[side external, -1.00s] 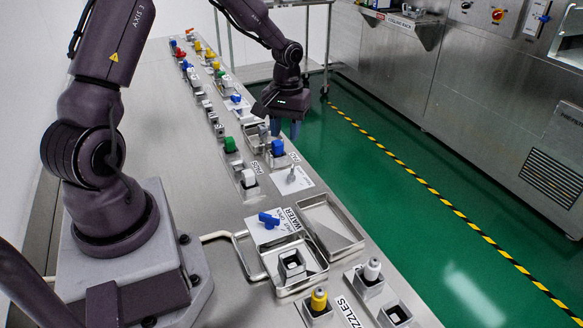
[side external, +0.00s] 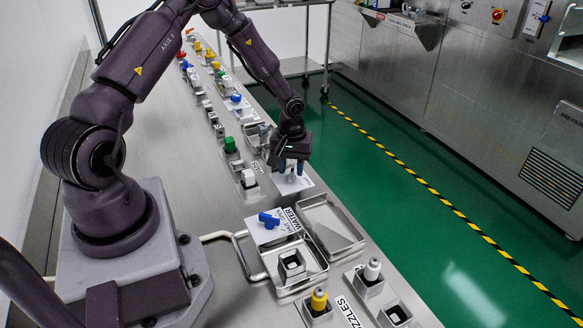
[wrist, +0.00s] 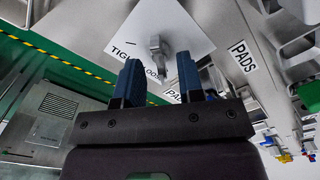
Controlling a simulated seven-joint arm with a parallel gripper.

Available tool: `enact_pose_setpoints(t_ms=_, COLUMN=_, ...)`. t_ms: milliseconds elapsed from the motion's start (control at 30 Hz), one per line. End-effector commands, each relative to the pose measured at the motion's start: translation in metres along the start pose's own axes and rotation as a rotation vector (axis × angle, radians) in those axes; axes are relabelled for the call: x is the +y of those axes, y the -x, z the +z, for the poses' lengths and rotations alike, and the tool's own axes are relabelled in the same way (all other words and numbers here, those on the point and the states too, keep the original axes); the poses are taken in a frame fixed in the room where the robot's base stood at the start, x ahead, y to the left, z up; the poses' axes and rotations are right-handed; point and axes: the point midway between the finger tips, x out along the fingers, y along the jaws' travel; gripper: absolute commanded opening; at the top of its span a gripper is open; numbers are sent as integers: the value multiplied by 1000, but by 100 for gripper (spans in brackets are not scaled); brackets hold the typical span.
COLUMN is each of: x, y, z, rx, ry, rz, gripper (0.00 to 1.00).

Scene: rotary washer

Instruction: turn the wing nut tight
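The wing nut (wrist: 157,45) is a small grey metal piece standing on a white card (wrist: 180,30) in the wrist view. The card has lettering, partly hidden, that starts "TIG". In the side view the card (side external: 294,187) shows under my gripper, and the wing nut is mostly hidden there. My gripper (side external: 290,166) points down close above the card. In the wrist view its two blue fingers (wrist: 158,72) are apart with nothing between them. The wing nut appears beyond the fingertips, roughly between them; no contact shows.
A blue valve handle (side external: 269,220) and an empty metal tray (side external: 331,224) lie nearer the camera. The bench's right edge drops to the green floor.

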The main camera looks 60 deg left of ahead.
Motion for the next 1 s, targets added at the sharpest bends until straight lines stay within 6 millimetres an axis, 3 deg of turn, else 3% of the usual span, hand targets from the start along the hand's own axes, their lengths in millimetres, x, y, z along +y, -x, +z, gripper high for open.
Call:
enact_pose_setpoints(t_ms=367, x=0, y=-7, z=0, rx=0, ry=0, rz=1, gripper=35)
enact_pose_setpoints(t_ms=533, x=0, y=-7, z=0, rx=0, ry=0, rz=1, gripper=0)
enact_pose_setpoints(t_ms=1000, x=1, y=-6, z=0, rx=1, ry=-70, rz=0, gripper=0)
